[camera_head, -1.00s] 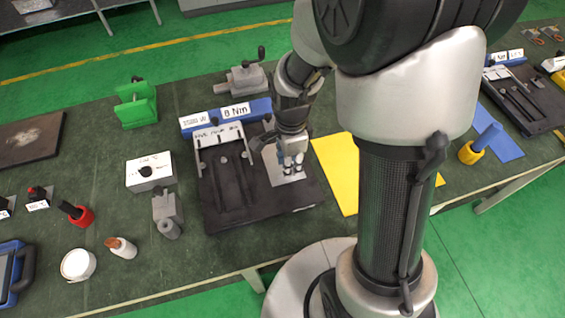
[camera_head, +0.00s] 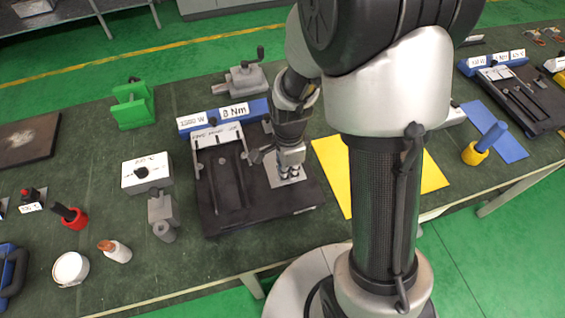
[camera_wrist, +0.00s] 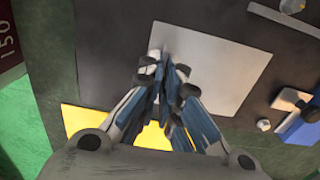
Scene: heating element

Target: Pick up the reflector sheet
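The reflector sheet is a thin pale grey, roughly square plate (camera_head: 272,173) on the right part of the dark fixture. My gripper (camera_head: 291,165) points down over it and hides its middle in the head view. In the wrist view the sheet (camera_wrist: 228,72) lies flat beyond the fingers, and my gripper (camera_wrist: 165,75) overlaps its near left corner. The fingers converge, with their tips close together at the sheet. I cannot tell whether they are shut, or whether any part of the sheet is between them.
The dark fixture (camera_head: 225,210) has a blue block with labels (camera_head: 222,116) along its back. A yellow sheet (camera_head: 330,160) lies to its right. A grey clamp part (camera_head: 162,215) and a white box (camera_head: 147,173) stand left of it. A grey vise (camera_head: 242,77) stands behind.

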